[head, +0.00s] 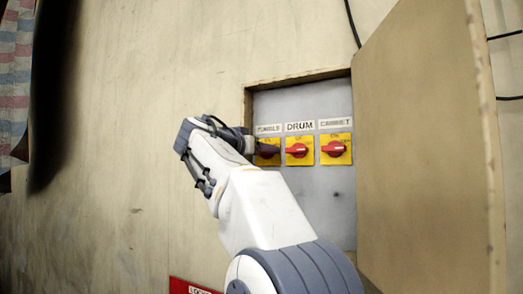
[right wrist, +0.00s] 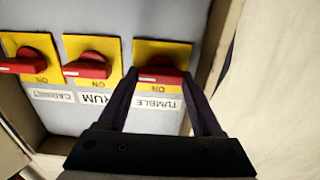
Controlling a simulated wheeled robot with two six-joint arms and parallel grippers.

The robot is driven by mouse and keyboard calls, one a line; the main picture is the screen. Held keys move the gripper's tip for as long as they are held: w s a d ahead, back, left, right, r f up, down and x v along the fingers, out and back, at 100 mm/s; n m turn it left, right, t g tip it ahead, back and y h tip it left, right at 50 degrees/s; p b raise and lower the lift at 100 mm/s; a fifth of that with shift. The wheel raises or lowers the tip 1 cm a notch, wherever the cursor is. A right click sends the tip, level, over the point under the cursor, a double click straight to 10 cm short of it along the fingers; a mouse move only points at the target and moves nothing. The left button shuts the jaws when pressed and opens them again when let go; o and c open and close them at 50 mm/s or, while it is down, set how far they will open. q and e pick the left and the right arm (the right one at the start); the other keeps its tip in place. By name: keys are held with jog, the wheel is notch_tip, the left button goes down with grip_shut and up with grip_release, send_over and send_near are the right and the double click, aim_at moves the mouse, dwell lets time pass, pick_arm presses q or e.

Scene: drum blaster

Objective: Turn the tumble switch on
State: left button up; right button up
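The tumble switch is a red handle on a yellow plate, leftmost of three in the head view (head: 264,160), partly hidden by my gripper. In the right wrist view the tumble switch (right wrist: 160,74) is seen upside down, its red handle lying sideways, with "ON" on the plate edge by the TUMBLE label (right wrist: 158,103). My right gripper (head: 262,148) is at this switch. In the right wrist view its fingers (right wrist: 161,78) stand apart on either side of the red handle, close to its ends; I cannot tell whether they touch it. My left gripper is out of view.
The drum switch (head: 299,150) and cabinet switch (head: 335,149) sit to the right on the grey panel, handles sideways. The recessed box has a wooden frame (head: 247,103). Its open door (head: 425,150) stands at the right. A red sign (head: 190,287) is low on the wall.

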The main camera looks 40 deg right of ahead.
jog(key=c, duration=0.6)
jog(key=shift+o, duration=0.3)
jog(key=shift+n, duration=0.3)
jog(key=n, duration=0.6)
jog(key=n+p, duration=0.1)
jog(key=n, duration=1)
jog(key=shift+w+a+f+n, duration=0.1)
jog(key=shift+w+f+n, duration=0.05)
jog(key=shift+w+n, duration=0.15)
jog(key=o, duration=1.1)
jog(key=shift+a, duration=0.1)
